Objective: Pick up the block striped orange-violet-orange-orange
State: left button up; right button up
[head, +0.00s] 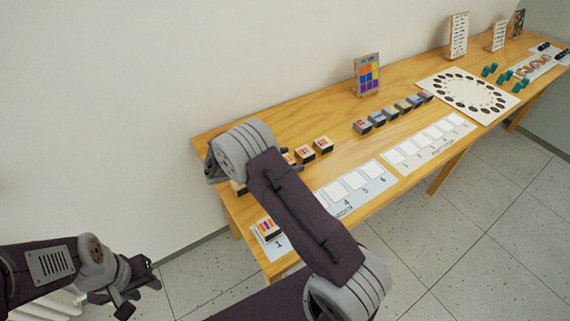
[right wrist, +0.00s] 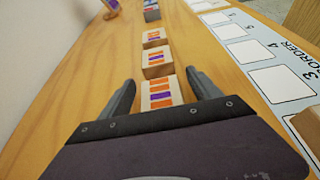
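My right gripper (right wrist: 161,80) is open in the right wrist view, its fingers on either side of the nearest striped block (right wrist: 160,94). That block has a white top with orange and violet stripes, and its lower part is hidden by the gripper body. The stripes look like orange, violet, orange, orange, but they are small. Two more striped blocks stand beyond it in a row, a middle one (right wrist: 157,57) and a farther one (right wrist: 154,36). My left gripper (head: 138,288) is open and empty, left of the table.
On the wooden table (head: 290,125) a numbered strip (head: 372,176) lies along the front, with a striped block (head: 267,229) on slot 1. A colour-grid card (head: 367,74) stands behind. A row of other blocks (head: 378,119) is farther right. The wall (head: 150,90) is close behind.

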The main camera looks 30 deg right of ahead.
aim_at(291, 159)
jog(key=c, duration=1.4)
jog(key=shift+r, duration=0.1)
jog(key=shift+r, duration=0.3)
jog(key=r, duration=0.2)
jog(key=r+p, duration=0.1)
jog(key=r, duration=0.1)
jog(key=shift+s+d, duration=0.2)
jog(key=shift+d, duration=0.1)
jog(key=s+d+r, duration=0.4)
jog(key=s+d, duration=0.1)
jog(key=s+d+r+p, duration=0.1)
jog(key=s+d+r, duration=0.1)
jog(key=shift+s+d+r, duration=0.1)
jog(key=shift+s+d, duration=0.25)
jog(key=shift+d, duration=0.05)
